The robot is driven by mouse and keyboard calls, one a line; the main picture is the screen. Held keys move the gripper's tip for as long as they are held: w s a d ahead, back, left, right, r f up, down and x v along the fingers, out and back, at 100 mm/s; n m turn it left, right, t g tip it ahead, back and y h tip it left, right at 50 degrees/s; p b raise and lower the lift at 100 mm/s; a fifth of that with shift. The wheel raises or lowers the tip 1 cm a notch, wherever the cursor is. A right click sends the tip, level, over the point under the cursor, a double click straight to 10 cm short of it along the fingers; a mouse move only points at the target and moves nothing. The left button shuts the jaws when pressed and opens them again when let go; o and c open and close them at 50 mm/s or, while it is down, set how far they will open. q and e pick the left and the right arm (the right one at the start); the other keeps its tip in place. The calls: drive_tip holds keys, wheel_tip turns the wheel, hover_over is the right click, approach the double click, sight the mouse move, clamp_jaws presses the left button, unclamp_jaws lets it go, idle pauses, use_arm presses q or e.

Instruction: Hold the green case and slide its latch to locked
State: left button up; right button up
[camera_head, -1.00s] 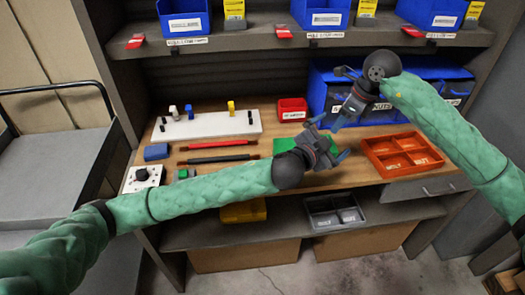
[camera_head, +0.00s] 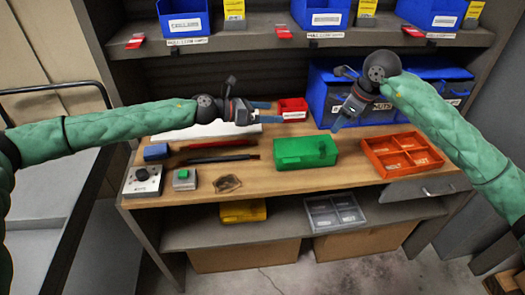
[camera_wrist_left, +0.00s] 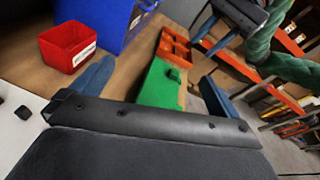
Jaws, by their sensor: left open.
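The green case (camera_head: 305,152) lies shut on the wooden bench top, left of the orange tray, with nothing gripping it. A small raised green piece (camera_wrist_left: 173,74), perhaps its latch, shows on it in the left wrist view; I cannot tell its position. My left gripper (camera_head: 270,112) is open and empty, behind and left of the case, near the red bin. Its blue fingers stand apart in the left wrist view. My right gripper (camera_head: 343,98) is open and empty, above and behind the case, in front of the blue bins.
The orange divided tray (camera_head: 402,153) is right of the case. The red bin (camera_head: 292,110) and blue bins (camera_head: 325,90) stand at the back. Red and black rods (camera_head: 215,150), a button box (camera_head: 185,178) and a brown dish (camera_head: 227,183) lie to the left. Bench before the case is clear.

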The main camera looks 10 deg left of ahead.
sight(274, 153)
use_arm(q)
drive_tip(key=s+f+m, duration=0.1)
drive_tip(key=f, duration=0.3)
drive_tip(key=s+f+m+g+y, duration=0.1)
drive_tip(key=f, duration=0.3)
drive_tip(key=s+a+f+m+g, duration=0.1)
drive_tip(key=s+f+m, duration=0.1)
drive_tip(key=f, duration=0.2)
drive_tip(key=shift+f, duration=0.15)
drive_tip(key=shift+d+f, duration=0.1)
drive_tip(key=shift+d, duration=0.15)
drive_tip(key=shift+y, duration=0.3)
drive_tip(key=shift+x, duration=3.7)
drive_tip(key=shift+s, duration=0.1)
drive_tip(key=shift+c, duration=0.2)
